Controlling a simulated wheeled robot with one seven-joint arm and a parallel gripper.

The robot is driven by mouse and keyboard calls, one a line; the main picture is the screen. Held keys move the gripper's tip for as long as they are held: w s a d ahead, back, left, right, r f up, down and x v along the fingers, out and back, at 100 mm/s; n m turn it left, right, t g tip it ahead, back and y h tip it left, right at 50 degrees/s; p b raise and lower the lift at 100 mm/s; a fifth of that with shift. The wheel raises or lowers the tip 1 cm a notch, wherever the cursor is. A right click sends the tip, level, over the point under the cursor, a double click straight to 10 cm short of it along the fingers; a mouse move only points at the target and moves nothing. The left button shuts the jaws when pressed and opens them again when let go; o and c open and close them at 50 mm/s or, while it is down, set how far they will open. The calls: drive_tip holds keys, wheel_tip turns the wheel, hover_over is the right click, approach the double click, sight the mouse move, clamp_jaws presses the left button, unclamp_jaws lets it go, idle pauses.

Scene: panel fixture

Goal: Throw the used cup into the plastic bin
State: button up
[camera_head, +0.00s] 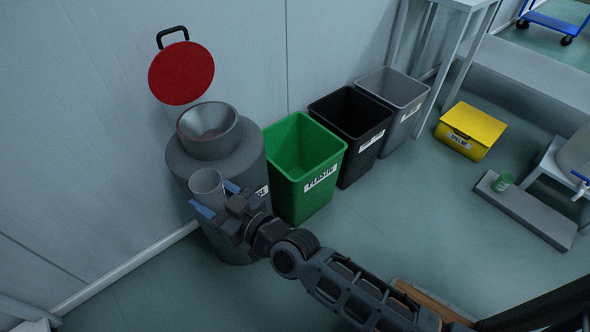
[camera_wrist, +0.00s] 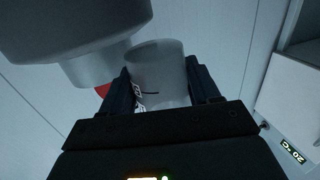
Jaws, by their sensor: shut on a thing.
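A grey translucent cup (camera_head: 207,186) is held in my gripper (camera_head: 217,200), which is shut on it. In the wrist view the cup (camera_wrist: 158,72) sits between the two dark fingers of my gripper (camera_wrist: 160,90). In the head view my gripper and the cup are in front of a grey round container, left of the plastic bin. The green bin labelled PLASTIC (camera_head: 303,168) stands open on the floor, right of that container. Its visible inside looks empty, but the bottom is partly hidden.
The grey round container (camera_head: 185,155) has a funnel top (camera_head: 208,130); a red lid (camera_head: 181,73) stands raised behind it. A black bin (camera_head: 350,135) and a grey bin (camera_head: 393,100) stand right of the green one.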

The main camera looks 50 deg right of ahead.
wheel_tip(320, 180, up, 2)
drive_tip(key=shift+r+p, duration=0.25)
drive_tip(key=shift+p, duration=0.45)
